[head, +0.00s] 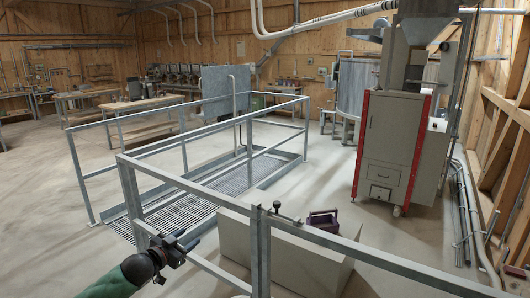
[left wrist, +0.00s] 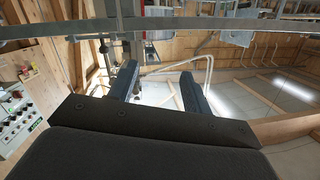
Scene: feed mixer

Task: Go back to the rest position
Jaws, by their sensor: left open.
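My left gripper (head: 187,243) is at the lower left of the head view, at the end of my green-sleeved arm. It is close to the near galvanized railing (head: 195,258); I cannot tell whether they touch. In the left wrist view, the gripper's two dark fingers (left wrist: 158,84) stand apart with nothing held between them. A grey metal bar (left wrist: 180,27) crosses the picture beyond the fingertips. My right gripper is in neither view.
The railing surrounds a floor grating (head: 180,215). Beyond its near side, a purple-grey box (head: 322,221) sits on a beige block (head: 290,250). A grey cabinet with red edges (head: 385,150) stands at right. Floor at far left is open. A control panel (left wrist: 18,118) shows in the wrist view.

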